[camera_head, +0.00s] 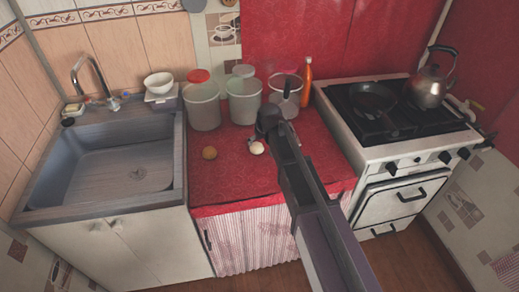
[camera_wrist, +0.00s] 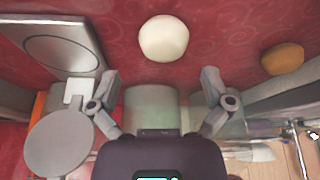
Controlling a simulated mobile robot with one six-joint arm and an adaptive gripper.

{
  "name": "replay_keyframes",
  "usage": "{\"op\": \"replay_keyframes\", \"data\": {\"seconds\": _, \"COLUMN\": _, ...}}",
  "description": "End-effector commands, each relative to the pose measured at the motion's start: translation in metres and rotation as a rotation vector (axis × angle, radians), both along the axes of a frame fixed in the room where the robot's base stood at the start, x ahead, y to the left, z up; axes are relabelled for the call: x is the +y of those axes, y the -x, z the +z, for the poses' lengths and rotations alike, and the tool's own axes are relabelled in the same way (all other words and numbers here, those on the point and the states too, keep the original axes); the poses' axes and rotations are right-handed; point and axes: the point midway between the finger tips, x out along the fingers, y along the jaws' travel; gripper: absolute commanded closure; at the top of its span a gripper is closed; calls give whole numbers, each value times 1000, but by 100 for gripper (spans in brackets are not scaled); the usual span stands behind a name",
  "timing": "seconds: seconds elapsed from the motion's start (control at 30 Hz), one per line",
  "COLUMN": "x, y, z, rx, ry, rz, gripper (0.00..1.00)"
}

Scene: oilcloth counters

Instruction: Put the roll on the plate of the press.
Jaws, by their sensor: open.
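A brown roll (camera_head: 209,152) lies on the red oilcloth counter, left of a pale round thing (camera_head: 257,147). In the wrist view the roll (camera_wrist: 282,59) is at the right, outside my fingers, and the pale thing (camera_wrist: 163,38) is near the top middle. What looks like the press, a grey flat base (camera_wrist: 50,45) with a dark oval, is at the upper left of that view. A grey round disc (camera_wrist: 60,143) shows below it. My arm hides most of the press in the head view. My gripper (camera_wrist: 158,100) is open and empty, above the counter.
Several clear containers (camera_head: 201,108) stand along the back of the counter, with an orange bottle (camera_head: 307,82) beside them. A sink (camera_head: 125,165) is at the left. A stove (camera_head: 390,120) with a pan (camera_head: 373,99) and kettle (camera_head: 429,85) is at the right. The counter's front left is clear.

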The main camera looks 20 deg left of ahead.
Motion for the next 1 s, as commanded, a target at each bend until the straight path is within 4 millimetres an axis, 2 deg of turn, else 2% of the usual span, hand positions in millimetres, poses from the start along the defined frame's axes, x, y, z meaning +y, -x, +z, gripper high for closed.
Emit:
{"op": "replay_keyframes", "data": {"seconds": 0.5, "x": 13, "y": -10, "z": -39, "rx": 0, "ry": 0, "rz": 0, "gripper": 0}}
{"op": "replay_keyframes", "data": {"seconds": 1.0, "x": 15, "y": -12, "z": -44, "rx": 0, "ry": 0, "rz": 0, "gripper": 0}}
